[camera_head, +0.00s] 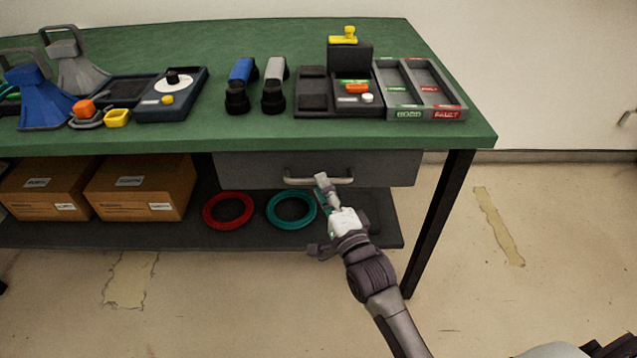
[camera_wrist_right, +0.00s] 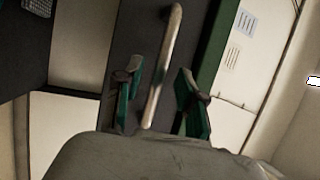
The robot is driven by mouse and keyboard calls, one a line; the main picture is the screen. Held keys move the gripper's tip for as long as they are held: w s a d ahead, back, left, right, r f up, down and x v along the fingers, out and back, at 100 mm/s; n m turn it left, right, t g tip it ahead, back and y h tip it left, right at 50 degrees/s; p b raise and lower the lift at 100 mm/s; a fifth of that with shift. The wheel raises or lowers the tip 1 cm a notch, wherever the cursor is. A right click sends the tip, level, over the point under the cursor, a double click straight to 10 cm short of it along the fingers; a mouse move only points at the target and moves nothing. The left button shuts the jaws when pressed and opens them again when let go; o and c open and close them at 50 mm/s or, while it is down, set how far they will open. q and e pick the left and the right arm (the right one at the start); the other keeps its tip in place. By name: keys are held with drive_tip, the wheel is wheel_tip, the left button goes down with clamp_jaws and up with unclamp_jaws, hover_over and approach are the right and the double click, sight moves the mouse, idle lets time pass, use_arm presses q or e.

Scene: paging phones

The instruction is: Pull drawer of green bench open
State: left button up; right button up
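The green bench (camera_head: 200,140) has a dark grey drawer (camera_head: 245,170) under its top, with a pale bar handle (camera_head: 300,181) across its front. The drawer front sits beneath the bench edge and looks closed. My right gripper (camera_head: 322,188) is at the handle, reaching up from below right. In the right wrist view, my right gripper's green-padded fingers (camera_wrist_right: 158,98) are apart, with the handle (camera_wrist_right: 163,60) running between them. Gaps show on both sides of the bar. The gripper hides part of the handle in the head view. My left gripper is not in view.
A lower shelf (camera_head: 130,234) holds cardboard boxes (camera_head: 140,188), a red ring (camera_head: 208,222) and a teal ring (camera_head: 272,219). Phones and trays (camera_head: 465,108) stand on the bench top. A black bench leg (camera_head: 440,215) is right of my gripper. The floor in front is clear.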

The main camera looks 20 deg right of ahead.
drive_tip(key=shift+x, duration=1.3)
clamp_jaws()
